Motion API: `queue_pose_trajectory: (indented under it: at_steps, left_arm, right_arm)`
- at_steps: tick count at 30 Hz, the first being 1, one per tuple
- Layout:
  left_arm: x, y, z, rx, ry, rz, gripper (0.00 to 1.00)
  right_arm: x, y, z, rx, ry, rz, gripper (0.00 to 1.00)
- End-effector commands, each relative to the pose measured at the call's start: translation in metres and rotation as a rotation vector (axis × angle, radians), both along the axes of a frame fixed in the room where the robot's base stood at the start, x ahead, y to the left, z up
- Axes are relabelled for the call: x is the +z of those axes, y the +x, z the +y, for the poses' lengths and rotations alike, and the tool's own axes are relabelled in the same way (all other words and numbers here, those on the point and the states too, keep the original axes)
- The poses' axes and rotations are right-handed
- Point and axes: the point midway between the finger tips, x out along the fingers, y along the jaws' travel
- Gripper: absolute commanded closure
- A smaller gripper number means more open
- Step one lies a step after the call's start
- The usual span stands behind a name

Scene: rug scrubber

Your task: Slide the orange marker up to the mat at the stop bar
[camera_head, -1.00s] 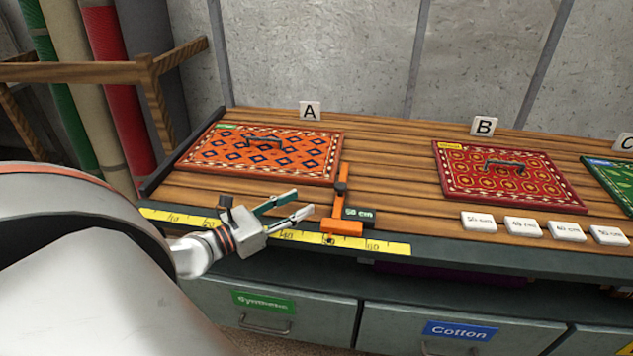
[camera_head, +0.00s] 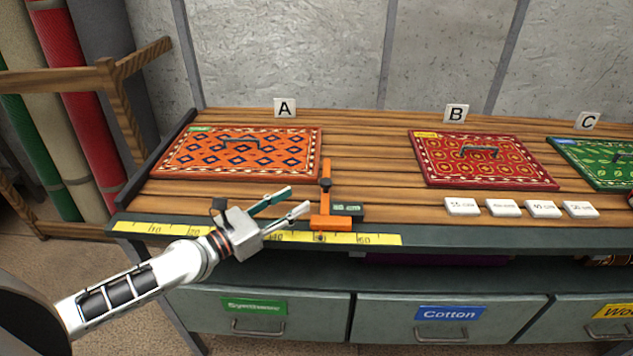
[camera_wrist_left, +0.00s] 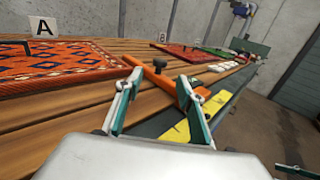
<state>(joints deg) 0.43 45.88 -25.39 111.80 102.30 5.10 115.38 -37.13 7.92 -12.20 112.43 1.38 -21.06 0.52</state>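The orange marker (camera_head: 325,205) stands on the yellow ruler at the table's front edge, its upright arm reaching back past the right edge of the orange patterned mat (camera_head: 240,153). A narrow gap shows between them. The mat lies under sign A, close to the dark stop bar (camera_head: 158,152) on its left. My left gripper (camera_head: 297,201) is open and empty, just left of the marker's base. In the left wrist view the marker (camera_wrist_left: 160,80) shows between and beyond the spread fingers (camera_wrist_left: 160,105). A teal part at that view's lower right corner may be my right gripper; its state is unclear.
A yellow ruler (camera_head: 150,227) runs along the front edge. A small dark green tag (camera_head: 348,208) sits at the marker. A red mat (camera_head: 480,160), a green mat (camera_head: 600,163) and several white tiles (camera_head: 462,206) lie to the right. Bare planks lie between the mats.

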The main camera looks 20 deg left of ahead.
Motion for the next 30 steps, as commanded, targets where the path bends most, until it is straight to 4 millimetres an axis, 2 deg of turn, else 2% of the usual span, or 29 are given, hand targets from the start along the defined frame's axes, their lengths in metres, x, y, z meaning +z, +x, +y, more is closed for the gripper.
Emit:
queue_pose_trajectory:
  at_steps: [5, 10, 18, 24, 30]
  left_arm:
    - [0.005, 0.021, -0.011, 0.002, -0.002, -0.003, 0.62]
    - [0.005, 0.050, -0.027, 0.001, -0.002, -0.003, 0.62]
    - [0.001, 0.087, -0.048, 0.001, -0.001, 0.000, 0.62]
    - [0.001, 0.099, -0.055, 0.001, 0.000, 0.000, 0.62]
    - [0.000, 0.101, -0.056, 0.001, 0.000, 0.000, 0.62]
  right_arm:
    - [0.012, 0.002, 0.000, 0.000, -0.001, -0.006, 0.60]
    - [0.022, 0.004, -0.001, 0.000, -0.001, -0.010, 0.60]
    - [0.025, 0.004, -0.001, 0.000, -0.001, -0.012, 0.60]
    - [0.025, 0.004, -0.001, 0.000, -0.002, -0.011, 0.60]
    - [0.025, 0.004, -0.001, 0.000, -0.002, -0.011, 0.60]
